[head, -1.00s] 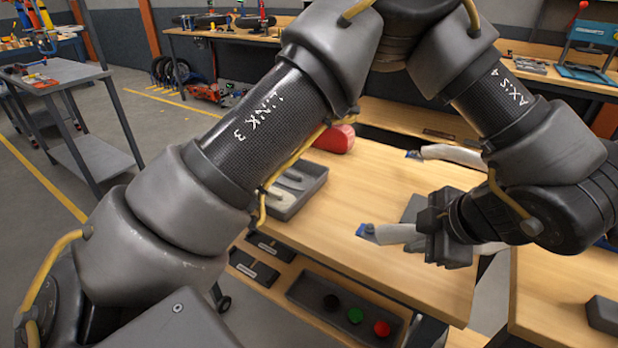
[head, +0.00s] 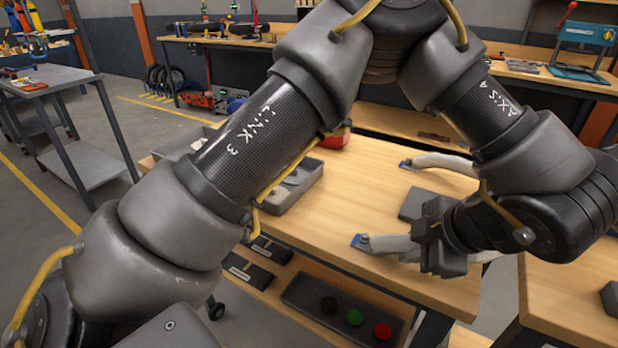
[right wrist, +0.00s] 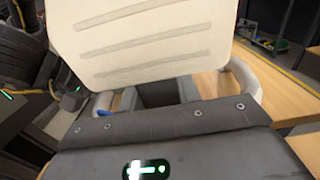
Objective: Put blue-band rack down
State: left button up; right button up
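My left gripper (head: 383,202) is open over the light wood table, its pale fingers wide apart with blue tips and nothing between them. My right gripper is outside the head view. In the right wrist view, a cream panel with shallow ridges (right wrist: 150,45), seemingly the rack, fills the space ahead of my right gripper (right wrist: 172,92). Its pale fingers stand at both sides of the panel's lower edge, and it appears held between them. The panel hides the fingertips and the contact. No blue band shows on it.
A grey tray (head: 282,205) with pale contents lies on the table (head: 350,185), near a red object (head: 335,140) partly behind my left arm. A lower shelf has a dark tray (head: 300,297) with black, green and red round pieces. Bare wood surrounds my left gripper.

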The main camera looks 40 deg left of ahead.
pick_arm(q)
jog(key=shift+o, duration=1.1)
jog(key=shift+w+d+r, duration=0.1)
pick_arm(e)
jog(key=shift+o, duration=1.1)
jog(key=shift+s+a, duration=0.1)
pick_arm(q)
jog(key=shift+o, duration=1.1)
pick_arm(e)
jog(key=shift+o, duration=1.1)
jog(key=shift+r, duration=0.1)
pick_arm(q)
jog(key=shift+d+r, duration=0.2)
jog(key=shift+r, duration=0.25)
jog(key=v, duration=1.1)
jog(key=shift+s, duration=0.25)
pick_arm(e)
jog(key=d, duration=0.4)
jog(key=w+d, duration=0.1)
jog(key=d, duration=0.3)
jog(key=w+d, duration=0.1)
jog(key=d, duration=0.3)
jog(key=shift+w, duration=0.25)
pick_arm(q)
jog(key=shift+d+f, duration=0.1)
